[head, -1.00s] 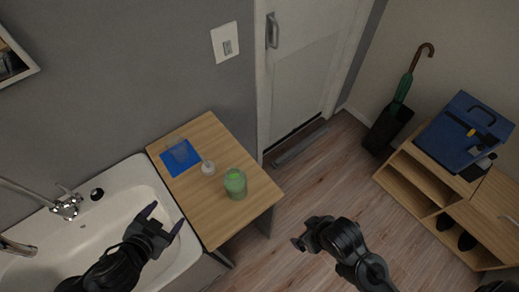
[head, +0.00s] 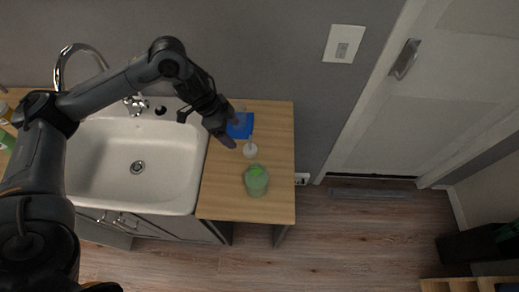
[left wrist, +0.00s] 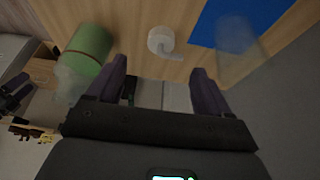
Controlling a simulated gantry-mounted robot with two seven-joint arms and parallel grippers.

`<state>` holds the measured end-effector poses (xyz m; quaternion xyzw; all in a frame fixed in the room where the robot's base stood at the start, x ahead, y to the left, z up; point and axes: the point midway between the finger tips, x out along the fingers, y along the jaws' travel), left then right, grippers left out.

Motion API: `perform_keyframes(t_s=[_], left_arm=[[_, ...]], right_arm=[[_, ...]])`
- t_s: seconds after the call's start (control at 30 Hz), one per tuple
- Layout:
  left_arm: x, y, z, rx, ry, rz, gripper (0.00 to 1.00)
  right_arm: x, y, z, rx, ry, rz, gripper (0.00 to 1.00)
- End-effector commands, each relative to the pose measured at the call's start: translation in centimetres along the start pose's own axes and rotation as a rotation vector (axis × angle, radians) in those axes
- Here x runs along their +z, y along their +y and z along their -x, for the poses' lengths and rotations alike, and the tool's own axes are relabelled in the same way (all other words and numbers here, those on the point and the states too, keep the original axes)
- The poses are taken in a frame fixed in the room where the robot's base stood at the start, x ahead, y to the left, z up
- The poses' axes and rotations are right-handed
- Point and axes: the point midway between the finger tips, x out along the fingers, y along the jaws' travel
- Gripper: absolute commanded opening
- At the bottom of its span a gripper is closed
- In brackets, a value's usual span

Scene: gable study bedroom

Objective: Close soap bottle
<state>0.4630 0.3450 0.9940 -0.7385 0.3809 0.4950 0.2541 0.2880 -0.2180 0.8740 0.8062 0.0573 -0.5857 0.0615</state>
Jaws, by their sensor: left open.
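The green soap bottle (head: 256,181) stands on the small wooden table, with a pale translucent body and brighter green inside. In the left wrist view the bottle (left wrist: 88,48) is at upper left. A white pump top (head: 250,150) with a spout is on the table just behind the bottle, apart from it; it also shows at the top middle of the left wrist view (left wrist: 160,40). My left gripper (head: 229,141) is open and empty, above the table and left of the pump top. Its two fingers (left wrist: 157,72) are spread below the pump top in the wrist view.
A clear glass (left wrist: 237,36) stands on a blue mat (head: 245,130) behind the pump top. A white sink (head: 95,165) with a faucet adjoins the table (head: 225,205) at left. A dark jointed shape at the wrist view's left edge may be my right arm.

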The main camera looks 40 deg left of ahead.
Motion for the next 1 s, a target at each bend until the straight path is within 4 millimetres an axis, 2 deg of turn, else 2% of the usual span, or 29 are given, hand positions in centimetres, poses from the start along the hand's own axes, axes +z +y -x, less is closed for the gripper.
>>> perform_keyframes(t_s=[0.27, 0.7, 1.0], left_arm=[[-0.1, 0.1, -0.4, 0.002, 0.001, -0.002, 0.80], [-0.1, 0.0, -5.3, 0.001, 0.001, -0.003, 0.80], [-0.1, 0.0, -5.7, -0.001, 0.002, -0.004, 0.80]], right_arm=[[0.1, -0.1, 0.1, -0.001, -0.002, 0.000, 0.96], [-0.1, 0.0, 0.6, 0.000, -0.002, 0.001, 0.96], [-0.1, 0.1, 0.6, 0.004, -0.003, 0.005, 0.96]])
